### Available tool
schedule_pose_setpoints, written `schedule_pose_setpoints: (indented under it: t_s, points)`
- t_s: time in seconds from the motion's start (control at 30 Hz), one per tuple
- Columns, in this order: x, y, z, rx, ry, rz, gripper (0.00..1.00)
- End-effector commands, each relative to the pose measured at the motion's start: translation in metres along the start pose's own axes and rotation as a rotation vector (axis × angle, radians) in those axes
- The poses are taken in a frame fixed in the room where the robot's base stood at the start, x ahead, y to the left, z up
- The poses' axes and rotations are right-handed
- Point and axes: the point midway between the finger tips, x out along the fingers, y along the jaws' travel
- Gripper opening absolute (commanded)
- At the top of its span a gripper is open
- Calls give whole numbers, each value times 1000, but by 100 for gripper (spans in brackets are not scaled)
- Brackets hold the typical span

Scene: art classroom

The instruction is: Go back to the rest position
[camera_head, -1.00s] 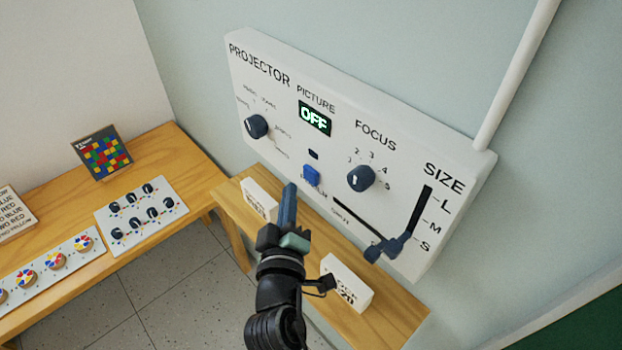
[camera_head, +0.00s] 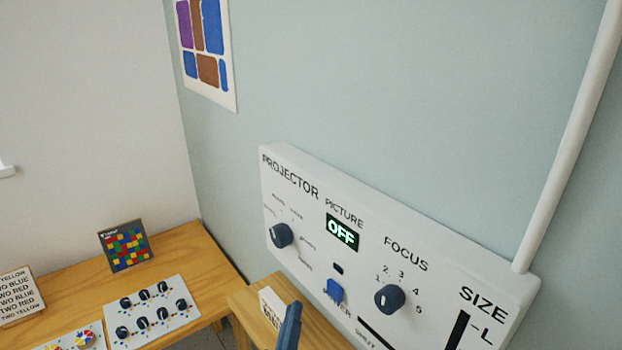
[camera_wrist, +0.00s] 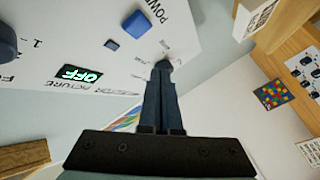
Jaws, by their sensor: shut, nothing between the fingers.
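My gripper (camera_wrist: 162,68) is shut and empty in the wrist view, its two fingers together and pointing up the picture. In the head view only the tip of my gripper (camera_head: 290,318) shows at the bottom edge; the rest is out of frame. The white projector panel (camera_head: 400,235) is on the wall behind it, with its picture display (camera_head: 342,232) reading OFF. The blue power button (camera_head: 334,291) is to the right of and above my gripper tip in the head view. In the wrist view the panel (camera_wrist: 40,110) is at the left.
A wooden shelf (camera_head: 243,298) with a white block (camera_head: 272,304) is below the panel. A wooden table (camera_head: 190,262) at the left bears a knob board (camera_head: 155,310), a coloured grid card (camera_head: 125,245) and a word sign (camera_head: 18,295). A white pipe (camera_head: 570,140) runs above the panel.

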Motion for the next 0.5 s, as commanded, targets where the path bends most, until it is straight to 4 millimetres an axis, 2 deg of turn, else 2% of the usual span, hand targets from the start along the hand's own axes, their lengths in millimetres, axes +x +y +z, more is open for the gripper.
schedule_pose_setpoints:
  t_s: [0.13,0.27,0.3,0.4,0.5]
  points:
    - [10,63,-54,209,114,98,0]
    - [-2,141,-114,440,285,180,0]
    - [-11,165,-132,505,348,200,0]
    - [-42,219,-172,638,509,230,0]
    - [-78,260,-202,727,657,242,0]
